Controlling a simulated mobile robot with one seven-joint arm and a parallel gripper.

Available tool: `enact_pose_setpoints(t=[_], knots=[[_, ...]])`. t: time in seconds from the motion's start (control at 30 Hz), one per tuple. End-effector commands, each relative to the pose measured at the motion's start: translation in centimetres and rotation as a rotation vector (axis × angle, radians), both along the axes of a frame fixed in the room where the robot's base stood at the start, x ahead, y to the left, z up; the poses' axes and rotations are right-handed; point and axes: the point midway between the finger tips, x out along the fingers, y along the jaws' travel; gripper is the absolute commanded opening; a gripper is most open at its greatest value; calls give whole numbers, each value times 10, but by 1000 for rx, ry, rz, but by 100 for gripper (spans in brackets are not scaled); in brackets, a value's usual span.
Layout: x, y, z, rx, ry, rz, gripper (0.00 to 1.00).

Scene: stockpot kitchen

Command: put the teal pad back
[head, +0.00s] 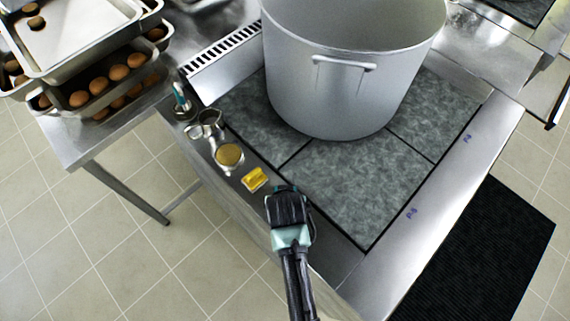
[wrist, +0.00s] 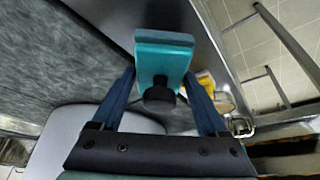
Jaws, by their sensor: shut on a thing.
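The teal pad (wrist: 165,48) is a flat teal block with a dark round knob, seen in the wrist view between the two blue fingers of my gripper (wrist: 160,80). My gripper is shut on it. In the head view my gripper (head: 288,200) is over the steel front ledge (head: 345,268) of the cooktop, just right of a yellow block. The pad is hidden there under the gripper. I cannot tell whether the pad touches the steel.
A large stockpot (head: 335,85) stands on the dark stone plates (head: 360,180). Along the ledge lie the yellow block (head: 255,179), a round tan-topped tin (head: 229,156), small metal cups (head: 207,122) and a teal-handled item (head: 180,97). Egg trays (head: 95,90) are at left.

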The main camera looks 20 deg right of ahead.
Motion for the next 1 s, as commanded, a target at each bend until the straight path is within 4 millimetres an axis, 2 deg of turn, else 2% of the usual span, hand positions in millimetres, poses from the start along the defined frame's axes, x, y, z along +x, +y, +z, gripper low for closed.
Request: enact_pose_setpoints(t=[0.3,0.73,0.77,0.87,1.0], knots=[[1,0,-37,-1,-1,1,16],[1,0,-45,-1,-2,2,16],[0,1,-44,0,-1,2,80],[0,1,-44,0,-1,2,98],[0,1,-44,0,-1,2,100]])
